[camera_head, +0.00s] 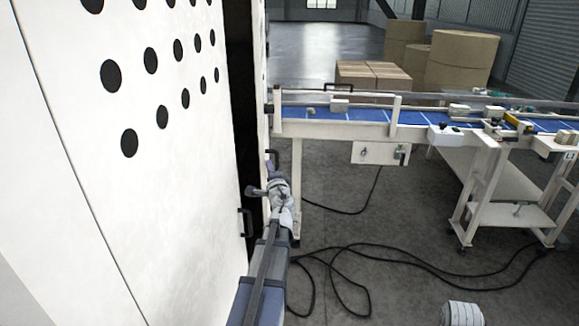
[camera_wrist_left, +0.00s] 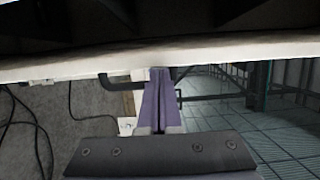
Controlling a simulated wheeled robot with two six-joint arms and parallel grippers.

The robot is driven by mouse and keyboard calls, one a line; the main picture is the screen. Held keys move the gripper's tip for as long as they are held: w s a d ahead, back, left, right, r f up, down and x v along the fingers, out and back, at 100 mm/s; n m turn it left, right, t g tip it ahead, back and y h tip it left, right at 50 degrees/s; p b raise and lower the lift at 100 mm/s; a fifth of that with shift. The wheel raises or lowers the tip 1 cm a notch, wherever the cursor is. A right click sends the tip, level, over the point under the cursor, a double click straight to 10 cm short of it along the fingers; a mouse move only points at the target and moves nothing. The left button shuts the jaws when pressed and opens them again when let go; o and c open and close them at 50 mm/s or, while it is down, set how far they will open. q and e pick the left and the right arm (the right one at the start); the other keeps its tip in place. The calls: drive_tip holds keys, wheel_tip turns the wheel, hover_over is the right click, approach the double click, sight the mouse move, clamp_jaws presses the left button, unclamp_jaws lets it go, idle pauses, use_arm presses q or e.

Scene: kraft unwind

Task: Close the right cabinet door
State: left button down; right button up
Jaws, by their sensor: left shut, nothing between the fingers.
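The white cabinet (camera_head: 175,190) fills the left of the head view, its front panel patterned with black holes and fitted with a black handle (camera_head: 246,222). A dark vertical gap (camera_head: 240,100) separates this panel from the right cabinet door (camera_head: 262,70), seen as a narrow white strip. The right door stands ajar. Another black handle (camera_head: 273,157) shows beside it. My left gripper (camera_head: 268,167) is shut and empty near that handle. In the left wrist view, its closed fingers (camera_wrist_left: 160,75) reach a white door edge (camera_wrist_left: 225,50) beside a black handle (camera_wrist_left: 122,82); contact is unclear.
A blue conveyor (camera_head: 350,115) with pale rails stands right of the cabinet. Black cables (camera_head: 400,262) lie on the grey floor below it. Cardboard boxes (camera_head: 372,78) and large brown rolls (camera_head: 460,60) stand farther back.

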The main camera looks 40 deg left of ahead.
use_arm(q)
drive_tip(key=shift+s+a, duration=1.3)
drive_tip(key=shift+a, duration=0.3)
drive_tip(key=shift+w+d, duration=0.1)
